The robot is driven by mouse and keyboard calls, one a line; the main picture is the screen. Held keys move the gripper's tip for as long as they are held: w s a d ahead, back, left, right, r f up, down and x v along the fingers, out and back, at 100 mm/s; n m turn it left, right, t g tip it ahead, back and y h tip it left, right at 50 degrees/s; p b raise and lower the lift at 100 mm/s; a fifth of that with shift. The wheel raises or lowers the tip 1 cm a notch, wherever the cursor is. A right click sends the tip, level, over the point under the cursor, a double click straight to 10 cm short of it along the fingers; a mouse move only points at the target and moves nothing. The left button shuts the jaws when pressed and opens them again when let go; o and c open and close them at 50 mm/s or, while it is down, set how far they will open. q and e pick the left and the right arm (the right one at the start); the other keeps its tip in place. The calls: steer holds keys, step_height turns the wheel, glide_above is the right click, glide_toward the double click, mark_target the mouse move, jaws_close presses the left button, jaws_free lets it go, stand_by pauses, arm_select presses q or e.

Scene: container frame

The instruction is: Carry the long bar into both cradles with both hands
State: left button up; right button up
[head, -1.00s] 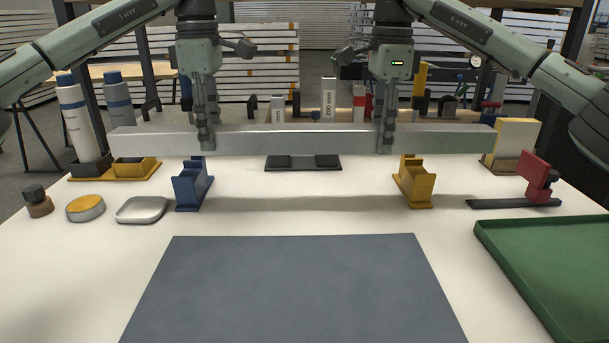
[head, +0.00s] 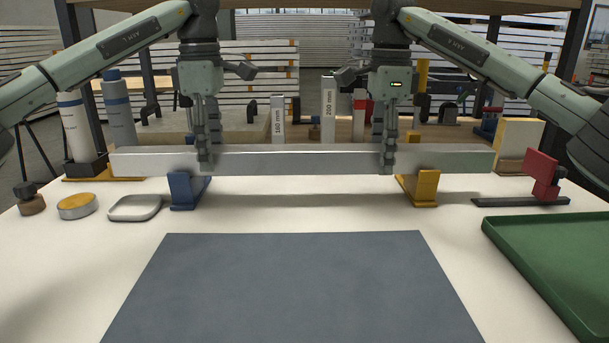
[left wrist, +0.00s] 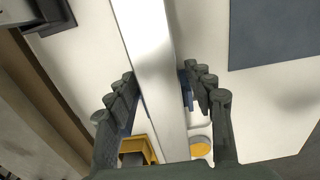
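The long bar (head: 300,158) is a pale metal beam lying level across the blue cradle (head: 184,192) on the left and the yellow cradle (head: 420,189) on the right. It meets the tops of both; how deep it sits is hard to tell. My left gripper (head: 208,150) straddles the bar just right of the blue cradle. In the left wrist view its fingers (left wrist: 160,72) stand either side of the bar (left wrist: 155,60), with a gap visible on one side, so it looks open. My right gripper (head: 383,150) straddles the bar left of the yellow cradle, its fingers spread.
A grey mat (head: 290,285) lies in front, with a green tray (head: 540,255) at right. A red clamp-like stand (head: 541,175) is near the bar's right end. A tin (head: 77,206) and a small dish (head: 135,207) sit left. Upright gauge blocks (head: 328,97) stand behind.

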arm_select(q)
step_height(320, 180, up, 12)
arm_select(e)
step_height(320, 180, up, 12)
stand_by(1.0)
arm_select(q)
steer(key=shift+s+f, duration=0.1)
arm_select(e)
steer(key=shift+s+f, duration=0.1)
